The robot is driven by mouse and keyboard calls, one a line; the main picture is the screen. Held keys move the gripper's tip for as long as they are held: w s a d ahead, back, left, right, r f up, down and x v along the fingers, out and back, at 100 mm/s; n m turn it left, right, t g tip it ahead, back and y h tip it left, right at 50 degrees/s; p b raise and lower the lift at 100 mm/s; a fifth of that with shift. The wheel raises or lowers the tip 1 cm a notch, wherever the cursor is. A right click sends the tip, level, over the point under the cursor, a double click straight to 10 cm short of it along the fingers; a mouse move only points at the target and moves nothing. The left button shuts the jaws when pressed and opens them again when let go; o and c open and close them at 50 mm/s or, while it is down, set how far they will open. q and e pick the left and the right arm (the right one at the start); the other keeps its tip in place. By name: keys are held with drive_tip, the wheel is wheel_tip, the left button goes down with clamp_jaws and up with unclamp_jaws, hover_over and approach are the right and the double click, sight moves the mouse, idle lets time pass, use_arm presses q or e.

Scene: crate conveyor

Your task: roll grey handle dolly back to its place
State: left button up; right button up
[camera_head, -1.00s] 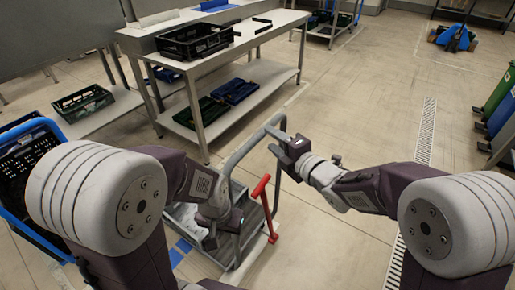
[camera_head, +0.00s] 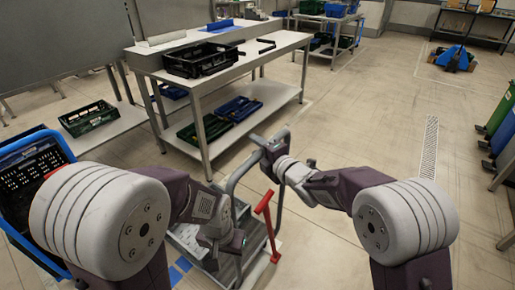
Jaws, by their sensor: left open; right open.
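The grey handle dolly stands on the floor at the lower middle, with its grey tube handle (camera_head: 244,168) upright and its low grey deck (camera_head: 187,239) partly hidden by my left arm. A red lever (camera_head: 267,225) rises at its right side. My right gripper (camera_head: 264,154) is open at the upper right part of the handle; I cannot tell if the tube lies between its fingers. My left gripper (camera_head: 236,241) is open and low, over the deck inside the handle frame, with its fingertips hard to make out.
A workbench (camera_head: 225,68) with a black crate (camera_head: 198,60) on top and more crates on its lower shelf stands just behind the dolly. A blue-handled cart with a dark crate (camera_head: 35,170) is at the left. Blue floor marks (camera_head: 181,266) lie by the deck. The floor to the right is open.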

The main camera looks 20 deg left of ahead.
clamp_jaws()
idle(1.3)
